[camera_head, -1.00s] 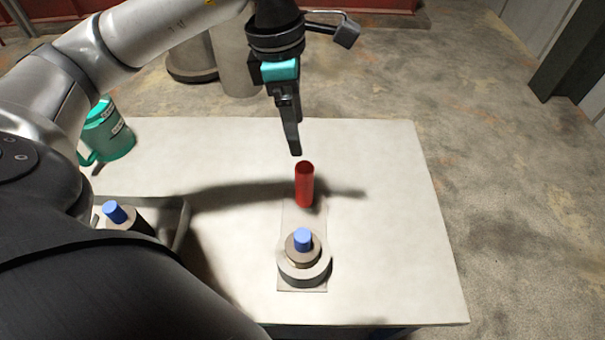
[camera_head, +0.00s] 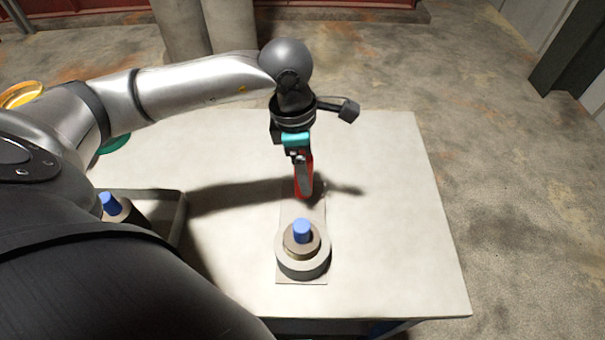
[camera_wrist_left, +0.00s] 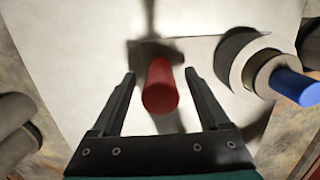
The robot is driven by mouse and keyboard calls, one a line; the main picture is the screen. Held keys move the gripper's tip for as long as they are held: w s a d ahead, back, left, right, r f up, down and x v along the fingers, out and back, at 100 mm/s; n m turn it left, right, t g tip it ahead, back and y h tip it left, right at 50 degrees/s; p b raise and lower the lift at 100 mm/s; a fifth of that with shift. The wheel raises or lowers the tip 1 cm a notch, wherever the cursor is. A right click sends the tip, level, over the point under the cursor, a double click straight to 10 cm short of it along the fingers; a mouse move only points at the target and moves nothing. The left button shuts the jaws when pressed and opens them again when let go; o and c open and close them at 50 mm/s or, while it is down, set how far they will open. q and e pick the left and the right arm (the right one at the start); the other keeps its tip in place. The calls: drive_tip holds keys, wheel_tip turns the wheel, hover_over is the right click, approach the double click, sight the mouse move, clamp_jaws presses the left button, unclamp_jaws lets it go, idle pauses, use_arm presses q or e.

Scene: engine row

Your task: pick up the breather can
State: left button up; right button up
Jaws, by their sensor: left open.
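The breather can, a red cylinder (camera_head: 309,185), stands upright on a flat plate on the pale table. My left gripper (camera_head: 303,192) is directly above and around it in the head view and partly hides it. In the left wrist view the red can (camera_wrist_left: 160,87) lies between the two open fingers of the left gripper (camera_wrist_left: 160,76), with a gap showing on both sides. The fingers look not to touch it. My right gripper is not in view.
A grey stepped round part with a blue top (camera_head: 302,232) stands on the same plate, close in front of the can. A tray (camera_head: 178,215) at the left holds another blue-topped part (camera_head: 108,202). A green item (camera_head: 115,144) is mostly hidden behind my arm. The table's right side is clear.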

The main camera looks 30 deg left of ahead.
use_arm(q)
drive_tip(key=shift+f, duration=0.65)
clamp_jaws()
drive_tip(key=shift+w, duration=0.1)
idle(0.3)
